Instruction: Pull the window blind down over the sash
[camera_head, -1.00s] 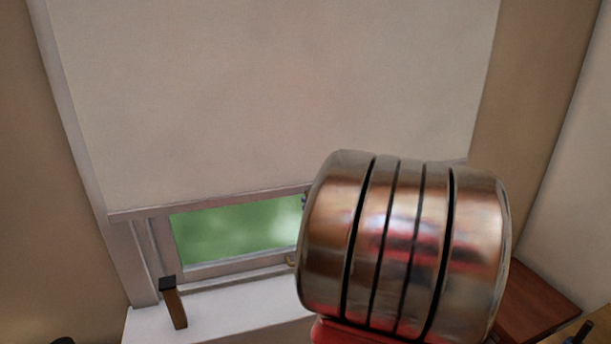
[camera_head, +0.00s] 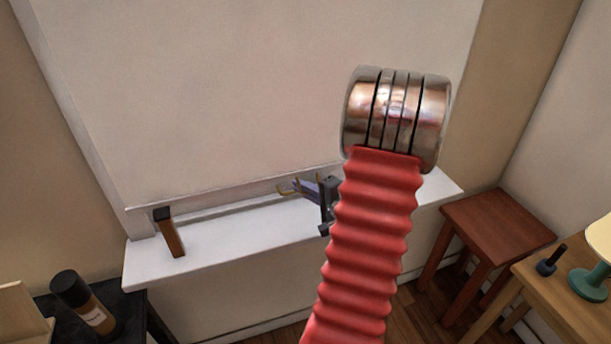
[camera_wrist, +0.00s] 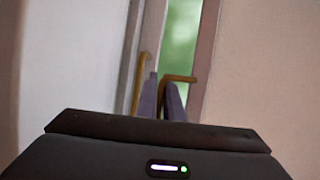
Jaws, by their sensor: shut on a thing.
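The pale window blind (camera_head: 260,90) covers nearly all the window in the head view, its bottom edge just above the white sill (camera_head: 215,240). The wrist view shows the blind (camera_wrist: 270,60) on the right and a narrow strip of green glass (camera_wrist: 183,45) beside its edge. My gripper (camera_head: 305,188) is at the blind's lower edge, partly behind my red arm. Its purple fingers (camera_wrist: 162,102) are close together by a brass pull (camera_wrist: 180,78) on the blind's side. A second brass piece (camera_wrist: 145,72) is just left of the fingers. The exact contact is hidden.
A brown block with a black top (camera_head: 170,232) stands on the sill's left. A dark table with a bottle (camera_head: 85,300) is at lower left. A red-brown stool (camera_head: 497,225) and a wooden table (camera_head: 560,290) with a lamp stand at right.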

